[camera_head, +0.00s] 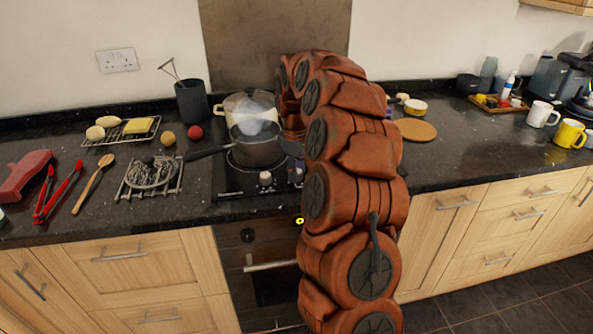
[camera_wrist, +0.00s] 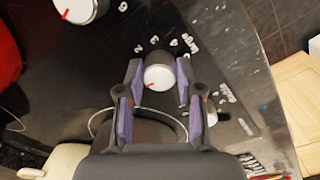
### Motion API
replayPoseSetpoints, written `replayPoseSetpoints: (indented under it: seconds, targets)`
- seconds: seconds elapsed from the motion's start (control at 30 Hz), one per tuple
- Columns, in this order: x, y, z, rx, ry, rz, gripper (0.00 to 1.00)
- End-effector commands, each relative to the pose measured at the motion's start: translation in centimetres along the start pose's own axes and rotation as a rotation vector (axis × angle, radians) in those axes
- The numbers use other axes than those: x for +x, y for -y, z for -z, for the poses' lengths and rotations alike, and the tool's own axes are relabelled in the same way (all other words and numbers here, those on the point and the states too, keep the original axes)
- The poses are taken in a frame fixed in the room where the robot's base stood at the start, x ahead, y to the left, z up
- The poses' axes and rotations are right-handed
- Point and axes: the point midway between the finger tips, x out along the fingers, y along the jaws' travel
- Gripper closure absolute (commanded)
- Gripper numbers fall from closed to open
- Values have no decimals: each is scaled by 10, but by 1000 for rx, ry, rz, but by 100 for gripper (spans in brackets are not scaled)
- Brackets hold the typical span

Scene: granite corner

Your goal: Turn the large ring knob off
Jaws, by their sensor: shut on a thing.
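The knob (camera_wrist: 158,78) between my fingers is round and white, with a small red mark at its lower left edge in the wrist view. Printed numbers and a word that looks like "large" curve above it on the black hob panel. My gripper (camera_wrist: 159,74) is shut on the knob, with one purple-padded finger on each side. A second white knob (camera_wrist: 80,8) with a red mark is at the upper left, beside a printed 6. In the head view my arm hides the gripper and the held knob; a white knob (camera_head: 265,178) shows on the hob front.
A dark saucepan (camera_head: 256,148) and a cream pot (camera_head: 247,107) stand on the hob, left of my arm. A round cork mat (camera_head: 416,130) lies right.

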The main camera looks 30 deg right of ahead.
Motion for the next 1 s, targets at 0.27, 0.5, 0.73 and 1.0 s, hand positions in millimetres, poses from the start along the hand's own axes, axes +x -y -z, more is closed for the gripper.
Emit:
replayPoseSetpoints:
  seconds: [0.27, 0.5, 0.73, 1.0]
  targets:
    - [0, 0, -1, -92, -3, 0, 99]
    - [0, 0, -1, -113, -4, 0, 99]
    - [0, 0, -1, -113, -4, 0, 99]
    - [0, 0, -1, -112, -5, 0, 42]
